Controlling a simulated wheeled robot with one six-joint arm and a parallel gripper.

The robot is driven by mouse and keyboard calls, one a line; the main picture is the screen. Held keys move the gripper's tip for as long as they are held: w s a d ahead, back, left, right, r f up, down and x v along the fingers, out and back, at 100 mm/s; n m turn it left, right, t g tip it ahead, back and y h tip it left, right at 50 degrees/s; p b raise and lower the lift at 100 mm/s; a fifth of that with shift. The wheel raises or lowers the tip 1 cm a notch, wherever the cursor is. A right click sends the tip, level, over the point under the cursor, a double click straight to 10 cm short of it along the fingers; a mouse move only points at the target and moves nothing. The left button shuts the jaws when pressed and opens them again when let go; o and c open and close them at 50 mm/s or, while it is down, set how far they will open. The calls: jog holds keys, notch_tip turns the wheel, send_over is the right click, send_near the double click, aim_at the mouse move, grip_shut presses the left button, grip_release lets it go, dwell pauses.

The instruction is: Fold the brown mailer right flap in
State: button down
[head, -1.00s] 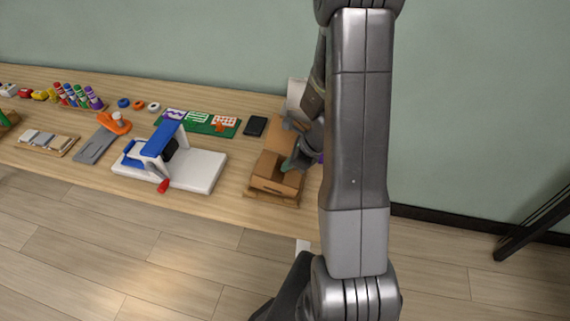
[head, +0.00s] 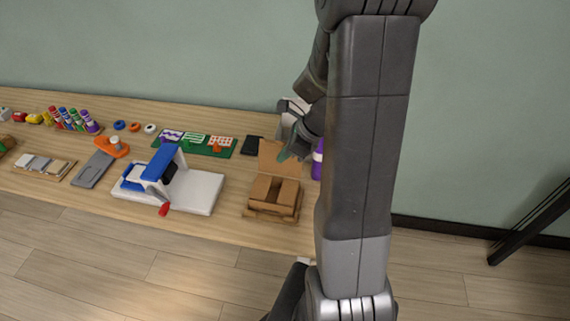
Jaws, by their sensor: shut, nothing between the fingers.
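The brown mailer (head: 272,209) is a small cardboard box near the right end of the wooden table. Its back lid (head: 271,156) stands up behind it. Two flaps lie over the top, a left one (head: 261,188) and a right one (head: 288,192), with a dark gap between them. My arm hides the area right of the box.
A white and blue press (head: 195,192) with a red knob stands left of the mailer. A black flat item (head: 251,145) lies behind it. A purple cylinder (head: 317,160) stands close to the right, partly behind my arm. Table in front of the box is clear.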

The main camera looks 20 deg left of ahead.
aim_at(282, 191)
jog(key=f+n+t+h+b, duration=0.1)
jog(key=f+n+b, duration=0.2)
jog(key=n, duration=0.3)
jog(key=f+n+t+h+b, duration=0.2)
jog(key=f+n+b, duration=0.2)
jog(key=n+b, duration=0.1)
jog(key=s+f+n+t+h+b, duration=0.1)
jog(key=f+n+h+b, duration=0.1)
jog(key=f+n+b, duration=0.2)
jog(key=shift+a+f+n+t, duration=0.15)
jog(key=shift+n, duration=0.55)
jog(key=shift+a+f+n+t, duration=0.1)
jog(key=shift+n+t, duration=0.05)
jog(key=shift+n, duration=0.55)
jog(key=shift+a+f, duration=0.1)
jog(key=shift+f, duration=0.6)
jog(key=f+b, duration=0.1)
jog(key=b, duration=0.2)
jog(key=shift+f, duration=0.1)
jog(key=shift+s, duration=0.1)
